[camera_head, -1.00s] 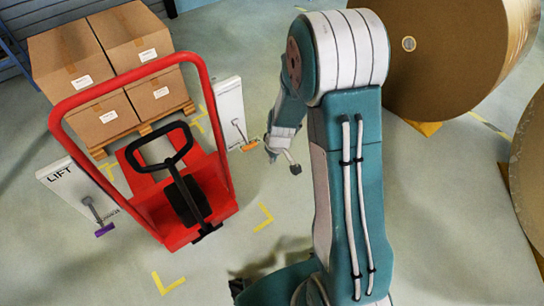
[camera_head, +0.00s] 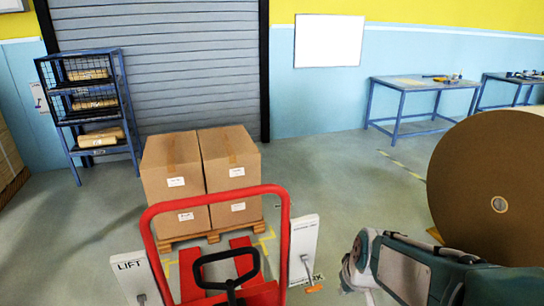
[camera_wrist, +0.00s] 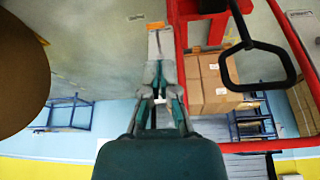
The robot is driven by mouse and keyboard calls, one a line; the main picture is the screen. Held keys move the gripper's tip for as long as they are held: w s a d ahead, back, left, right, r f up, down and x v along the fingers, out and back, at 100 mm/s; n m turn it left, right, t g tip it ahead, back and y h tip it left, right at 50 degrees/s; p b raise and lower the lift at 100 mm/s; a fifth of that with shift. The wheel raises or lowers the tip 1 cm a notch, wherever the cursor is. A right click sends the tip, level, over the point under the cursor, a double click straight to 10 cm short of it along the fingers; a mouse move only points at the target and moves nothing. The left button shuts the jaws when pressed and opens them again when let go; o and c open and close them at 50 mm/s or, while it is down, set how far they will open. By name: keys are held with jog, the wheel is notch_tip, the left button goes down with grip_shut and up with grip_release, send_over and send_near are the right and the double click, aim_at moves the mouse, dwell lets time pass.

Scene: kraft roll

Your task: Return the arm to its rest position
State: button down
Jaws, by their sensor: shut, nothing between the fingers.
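My gripper (camera_wrist: 158,72) shows in the wrist view with its fingers together and nothing between them. It points toward a white panel with an orange part (camera_wrist: 156,26), beside the red frame of the pallet truck. Whether the fingers touch anything is not clear, but floor shows around them. In the head view my arm (camera_head: 405,268) is folded low at the bottom right, right of the red pallet truck (camera_head: 214,192). The fingertips are not distinguishable there.
Cardboard boxes (camera_head: 172,165) stand on a wooden pallet (camera_head: 205,240) behind the truck. A large kraft roll (camera_head: 480,180) is at the right. A blue shelf (camera_head: 130,115) stands at the back left and a blue workbench (camera_head: 405,84) at the back right. Floor between boxes and roll is clear.

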jog(key=s+r+m+t, duration=0.1)
jog(key=s+r+m, duration=0.1)
jog(key=s+r, duration=0.7)
jog(key=s, duration=0.4)
jog(key=shift+s+t+h, duration=0.2)
jog(key=shift+t+h, duration=0.1)
jog(key=shift+a, duration=0.1)
